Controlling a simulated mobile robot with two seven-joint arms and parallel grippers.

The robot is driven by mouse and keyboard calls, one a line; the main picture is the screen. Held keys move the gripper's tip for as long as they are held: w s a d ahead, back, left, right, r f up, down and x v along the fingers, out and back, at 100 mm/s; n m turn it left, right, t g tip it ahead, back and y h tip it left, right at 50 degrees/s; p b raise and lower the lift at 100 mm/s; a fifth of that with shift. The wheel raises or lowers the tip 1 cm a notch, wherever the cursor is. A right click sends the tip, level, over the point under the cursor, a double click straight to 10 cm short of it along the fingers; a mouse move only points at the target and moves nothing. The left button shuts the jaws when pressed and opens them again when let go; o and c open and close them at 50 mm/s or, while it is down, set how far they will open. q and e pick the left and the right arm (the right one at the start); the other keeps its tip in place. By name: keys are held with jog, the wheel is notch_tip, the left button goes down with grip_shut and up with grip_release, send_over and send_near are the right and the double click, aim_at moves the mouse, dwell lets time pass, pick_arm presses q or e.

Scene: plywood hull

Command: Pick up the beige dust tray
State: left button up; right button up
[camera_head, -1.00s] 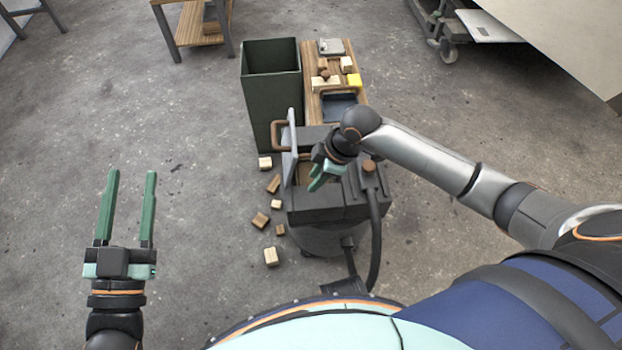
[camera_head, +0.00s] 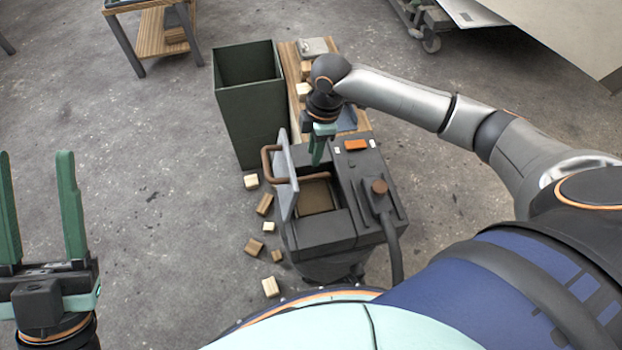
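The beige dust tray (camera_head: 318,198) appears to be the brownish-tan box inside the open cavity of the dark grey machine (camera_head: 318,232). Only its inside and part of its rim show; the cavity walls hide the rest. My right gripper (camera_head: 318,163) points down just above the back of the cavity. Its fingers overlap in this view, so their gap does not show, and I see nothing held. My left gripper (camera_head: 36,158) is open and empty at the far left, over the floor and away from the machine.
The machine's grey door (camera_head: 286,180) with a brown handle (camera_head: 268,163) stands open at its left. A dark green bin (camera_head: 250,115) and a wooden bench (camera_head: 289,60) stand behind. Several wood blocks (camera_head: 265,204) lie on the floor left of the machine. A hose (camera_head: 394,250) runs down its right.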

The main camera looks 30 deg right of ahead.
aim_at(310, 176)
jog(key=f, duration=0.2)
jog(key=f+b, duration=0.1)
jog(key=shift+a+f, duration=0.25)
jog(key=shift+f, duration=0.15)
jog(key=f+b, duration=0.3)
jog(key=f, duration=0.2)
jog(key=shift+a+f, duration=0.15)
jog(key=shift+a, duration=0.05)
pick_arm(q)
jog(key=f, duration=0.3)
jog(key=shift+s+d+f+h, duration=0.25)
jog(key=shift+f+h, duration=0.05)
jog(key=shift+f, duration=0.05)
pick_arm(e)
jog(key=shift+c, duration=0.4)
grip_shut()
